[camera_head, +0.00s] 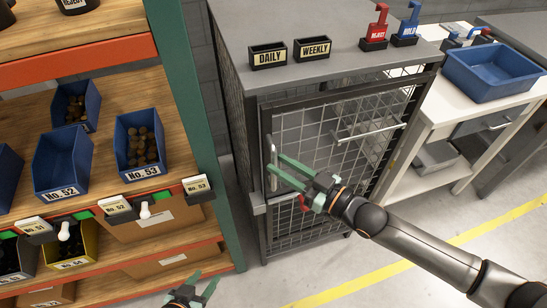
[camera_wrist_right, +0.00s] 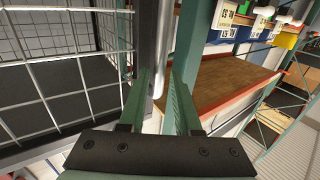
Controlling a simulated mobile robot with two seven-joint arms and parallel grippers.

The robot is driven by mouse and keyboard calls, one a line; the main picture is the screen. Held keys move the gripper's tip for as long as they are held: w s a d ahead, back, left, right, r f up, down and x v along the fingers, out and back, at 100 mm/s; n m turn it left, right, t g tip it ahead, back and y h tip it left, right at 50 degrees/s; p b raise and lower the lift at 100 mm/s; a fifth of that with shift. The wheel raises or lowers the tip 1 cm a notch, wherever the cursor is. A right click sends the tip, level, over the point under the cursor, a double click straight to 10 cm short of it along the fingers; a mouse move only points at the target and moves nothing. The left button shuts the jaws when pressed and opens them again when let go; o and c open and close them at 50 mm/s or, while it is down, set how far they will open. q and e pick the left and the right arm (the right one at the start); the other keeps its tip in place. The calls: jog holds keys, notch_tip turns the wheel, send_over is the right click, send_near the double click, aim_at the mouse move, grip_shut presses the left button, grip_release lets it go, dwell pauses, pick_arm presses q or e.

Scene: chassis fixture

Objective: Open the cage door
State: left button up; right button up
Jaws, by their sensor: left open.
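The cage (camera_head: 330,150) is a dark-framed cabinet with wire mesh. Its mesh door (camera_head: 318,128) stands at the front and looks flush with the frame. A vertical metal handle (camera_head: 273,150) is at the door's left edge. My right gripper (camera_head: 273,162) is open, its green fingers reaching to the handle. In the right wrist view the bar of the handle (camera_wrist_right: 163,50) shows beyond and between the fingertips (camera_wrist_right: 162,75); I cannot tell whether they touch it. My left gripper (camera_head: 203,286) is open and empty, low at the bottom edge of the head view.
A shelf rack with a green post (camera_head: 193,100) and blue bins (camera_head: 140,145) stands close on the left. Daily (camera_head: 268,56) and weekly (camera_head: 312,48) trays sit on the cage top. A white bench with a blue tub (camera_head: 490,75) is right. Floor in front is clear.

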jog(key=shift+x, duration=1.45)
jog(key=shift+c, duration=0.2)
grip_shut()
